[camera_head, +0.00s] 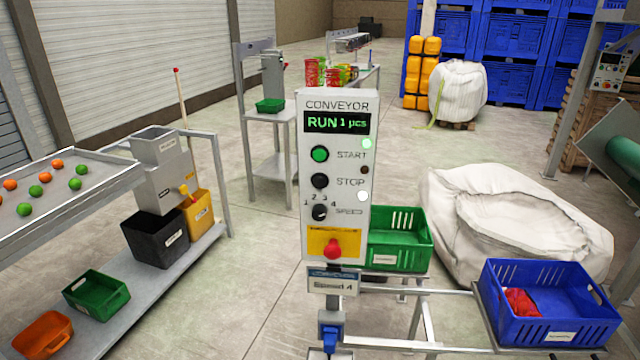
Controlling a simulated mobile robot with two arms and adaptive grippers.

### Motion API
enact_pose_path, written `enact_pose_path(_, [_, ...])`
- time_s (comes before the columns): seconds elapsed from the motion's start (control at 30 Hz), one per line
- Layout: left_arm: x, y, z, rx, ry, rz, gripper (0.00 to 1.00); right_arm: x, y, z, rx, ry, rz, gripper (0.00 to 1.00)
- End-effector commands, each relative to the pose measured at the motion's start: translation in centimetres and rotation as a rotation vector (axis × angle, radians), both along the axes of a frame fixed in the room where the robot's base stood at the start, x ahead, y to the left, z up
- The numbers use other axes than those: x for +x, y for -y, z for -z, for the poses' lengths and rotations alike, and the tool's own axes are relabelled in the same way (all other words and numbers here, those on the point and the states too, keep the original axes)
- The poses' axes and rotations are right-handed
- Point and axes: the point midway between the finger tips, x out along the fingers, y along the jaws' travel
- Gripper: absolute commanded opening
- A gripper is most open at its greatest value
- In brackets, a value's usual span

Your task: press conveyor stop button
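A grey conveyor control panel (312,220) stands upright on a post in the middle of the head view. Its display (337,121) reads "RUN 1 pcs" in green. The black round stop button (319,181) sits beside the label STOP, below the green start button (320,154). A speed knob (319,212) is under it, and a red mushroom button (332,249) on a yellow plate is at the bottom. A green lamp (367,144) glows beside START; the lamp below it is dark. Neither of my grippers shows.
A blue crate (532,325) with a red item stands at lower right, and a green crate (400,255) is behind the panel. White bulk bags fill the right side. A sorting table (95,205) with orange and green balls is at left. Open floor lies between.

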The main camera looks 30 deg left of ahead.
Motion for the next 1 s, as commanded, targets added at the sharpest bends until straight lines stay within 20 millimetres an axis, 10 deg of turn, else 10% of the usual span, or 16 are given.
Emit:
enact_pose_path(0.27, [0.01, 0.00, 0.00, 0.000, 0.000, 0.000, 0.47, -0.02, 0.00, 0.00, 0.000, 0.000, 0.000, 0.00])
enact_pose_path(0.5, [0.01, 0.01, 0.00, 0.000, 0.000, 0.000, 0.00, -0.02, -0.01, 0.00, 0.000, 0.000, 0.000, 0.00])
enact_pose_path(1.0, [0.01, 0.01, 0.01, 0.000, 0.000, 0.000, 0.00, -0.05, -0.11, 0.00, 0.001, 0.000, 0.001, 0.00])
